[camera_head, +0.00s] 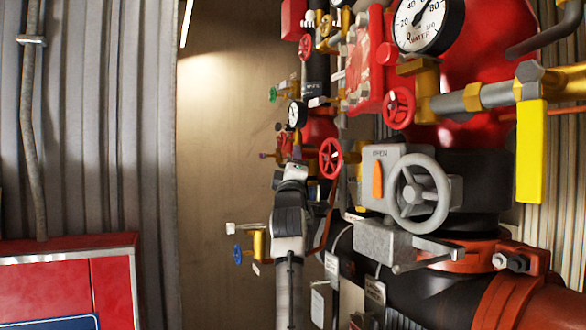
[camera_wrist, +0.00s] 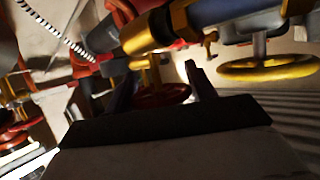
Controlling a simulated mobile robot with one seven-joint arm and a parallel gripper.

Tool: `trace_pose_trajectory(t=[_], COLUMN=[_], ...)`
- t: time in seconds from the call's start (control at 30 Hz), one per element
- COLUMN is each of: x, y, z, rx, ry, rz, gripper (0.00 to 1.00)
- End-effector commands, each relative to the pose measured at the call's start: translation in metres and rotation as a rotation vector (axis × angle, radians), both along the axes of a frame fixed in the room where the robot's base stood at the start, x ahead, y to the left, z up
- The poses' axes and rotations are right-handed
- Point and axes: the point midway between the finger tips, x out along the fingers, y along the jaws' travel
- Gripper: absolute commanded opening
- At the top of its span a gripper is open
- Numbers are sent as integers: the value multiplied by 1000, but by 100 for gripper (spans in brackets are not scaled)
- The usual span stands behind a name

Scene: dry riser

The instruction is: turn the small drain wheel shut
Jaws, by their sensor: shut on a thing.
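A small red wheel (camera_wrist: 163,96) on a brass-coloured valve body shows in the wrist view, between the two fingers of my gripper (camera_wrist: 160,74). The fingers are shut on it, one on each side, and the near part of the wheel is partly hidden by the palm. In the head view my arm reaches up from the bottom to the valve cluster, and my fingers are hard to make out there. A red wheel (camera_head: 331,158) shows just right of my arm's end; I cannot tell whether it is the held one. No drain label is readable.
A large grey handwheel (camera_head: 418,193) on a grey box and a yellow lever (camera_head: 531,150) stand at the right. A blue wheel (camera_head: 238,254) sits left of my arm. A yellow wheel (camera_wrist: 265,69) is right of my fingers. A red cabinet (camera_head: 65,270) stands lower left.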

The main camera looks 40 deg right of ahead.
Motion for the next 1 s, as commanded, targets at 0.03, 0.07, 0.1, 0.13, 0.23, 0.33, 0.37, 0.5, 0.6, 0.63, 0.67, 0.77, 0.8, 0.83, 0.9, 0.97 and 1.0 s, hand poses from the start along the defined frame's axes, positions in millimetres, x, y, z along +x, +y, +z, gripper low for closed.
trace_pose_trajectory(t=[0.03, 0.07, 0.1, 0.13, 0.23, 0.33, 0.37, 0.5, 0.6, 0.63, 0.67, 0.77, 0.8, 0.83, 0.9, 0.97, 1.0], x=[0, 0, 0, -1, -1, -1, -1, -1, -1, -1, -1, -1, -1, -2, -5, -8, -12], y=[0, 0, 0, 0, 0, 0, 0, 0, 0, 0, 0, 1, 1, 1, 4, 7, 10], z=[0, 0, 0, 1, 1, 1, 1, 1, 1, 1, 1, 0, 0, -1, -5, -11, -14], rx=[-5, -6, -9, -11, -13, -13, -13, -12, -12, -12, -13, -12, -12, -13, -13, -13, -13], ry=[-19, -28, -36, -41, -45, -45, -45, -44, -44, -44, -43, -42, -42, -43, -43, -43, -43], rz=[1, 1, 1, 1, 1, 1, 1, 1, 1, 1, 1, 1, 1, 1, 1, 0, 0], gripper=[32, 32, 32, 32, 32, 32, 32, 64, 64, 64, 64, 64, 64, 64, 64, 64, 64])
